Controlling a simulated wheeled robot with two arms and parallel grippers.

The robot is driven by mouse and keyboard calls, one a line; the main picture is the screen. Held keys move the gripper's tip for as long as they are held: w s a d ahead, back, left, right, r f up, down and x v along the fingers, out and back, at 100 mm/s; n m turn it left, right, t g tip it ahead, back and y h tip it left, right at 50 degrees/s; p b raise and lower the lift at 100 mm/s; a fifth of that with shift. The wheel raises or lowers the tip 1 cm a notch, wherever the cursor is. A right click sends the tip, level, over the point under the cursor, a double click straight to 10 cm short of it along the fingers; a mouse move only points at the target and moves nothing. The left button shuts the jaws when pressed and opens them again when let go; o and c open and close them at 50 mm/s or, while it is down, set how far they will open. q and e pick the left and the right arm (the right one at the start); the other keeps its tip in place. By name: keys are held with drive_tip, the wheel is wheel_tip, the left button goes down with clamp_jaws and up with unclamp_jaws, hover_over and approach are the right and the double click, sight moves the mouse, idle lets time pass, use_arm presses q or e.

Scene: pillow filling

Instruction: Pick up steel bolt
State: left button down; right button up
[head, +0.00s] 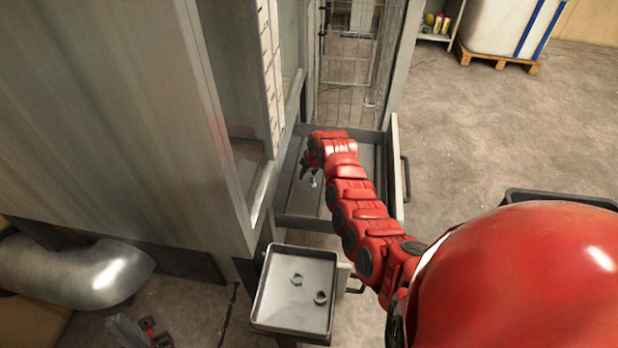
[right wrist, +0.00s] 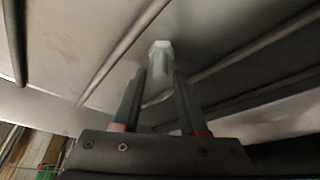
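The steel bolt (right wrist: 160,52) is a pale grey bolt with a hex head, lying in the open drawer (head: 298,222). In the right wrist view its shank points back between the two fingertips, and its head lies just beyond them. My right gripper (right wrist: 160,78) is open, with a finger on either side of the shank and gaps visible. In the head view my right gripper (head: 307,172) is over the drawer, and the bolt (head: 313,182) shows as a small light spot by it. My left gripper (head: 133,330) is low at the left, and its fingers are unclear.
A metal tray (head: 262,318) with two small ring-like parts stands in front of the drawer. A large metal cabinet (head: 110,110) fills the left side. A wide silver duct (head: 75,275) lies at lower left. Open concrete floor (head: 490,120) is at the right.

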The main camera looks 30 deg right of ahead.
drive_tip(key=o, duration=0.3)
drive_tip(key=shift+r, duration=0.15)
